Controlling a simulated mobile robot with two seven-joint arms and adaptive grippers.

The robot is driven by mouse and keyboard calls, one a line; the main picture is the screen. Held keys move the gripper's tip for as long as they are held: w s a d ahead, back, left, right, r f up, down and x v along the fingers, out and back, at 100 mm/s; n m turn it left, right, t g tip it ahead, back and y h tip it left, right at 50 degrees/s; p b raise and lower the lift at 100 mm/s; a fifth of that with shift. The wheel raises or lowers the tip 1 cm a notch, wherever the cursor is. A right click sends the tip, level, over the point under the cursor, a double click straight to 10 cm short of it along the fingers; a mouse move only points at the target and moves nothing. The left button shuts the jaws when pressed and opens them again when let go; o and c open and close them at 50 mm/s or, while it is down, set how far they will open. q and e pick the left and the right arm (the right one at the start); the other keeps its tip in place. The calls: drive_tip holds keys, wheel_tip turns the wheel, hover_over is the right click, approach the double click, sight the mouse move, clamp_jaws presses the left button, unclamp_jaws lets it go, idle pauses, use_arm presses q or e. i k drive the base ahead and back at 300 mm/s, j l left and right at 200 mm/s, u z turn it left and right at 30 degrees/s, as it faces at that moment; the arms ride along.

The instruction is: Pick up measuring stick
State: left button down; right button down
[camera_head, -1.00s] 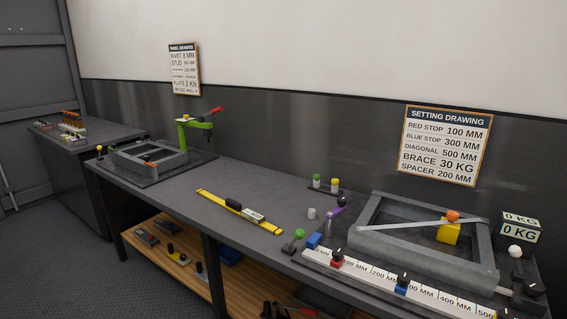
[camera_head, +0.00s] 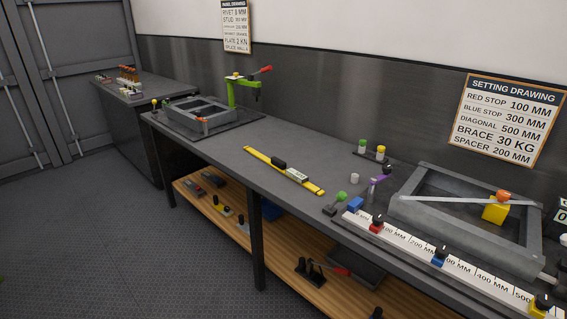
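The measuring stick (camera_head: 257,157) is a long yellow bar with a black grip and a small pale label plate. It lies flat on the dark grey workbench (camera_head: 325,148), near the front edge at the middle of the view. Nothing touches it. Neither of my grippers shows in the head view.
To the right are a white scale rail (camera_head: 411,245) with coloured stops and a grey frame (camera_head: 405,212). A green-handled tool (camera_head: 340,196) lies near the stick's right end. A green press (camera_head: 240,95) and another frame (camera_head: 206,127) stand at the left. Open floor lies in front.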

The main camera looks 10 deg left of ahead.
sight(279, 164)
drive_tip(key=i+j+z, duration=0.25)
drive_tip(key=i+j, duration=0.15)
drive_tip(key=j, duration=0.15)
drive_tip(key=i+j+z, duration=0.15)
drive_tip(key=j, duration=0.15)
drive_tip(key=i+j+z, duration=0.1)
drive_tip(key=j, duration=0.25)
drive_tip(key=i+j+z, duration=0.15)
drive_tip(key=j, duration=0.2)
drive_tip(key=i, duration=0.05)
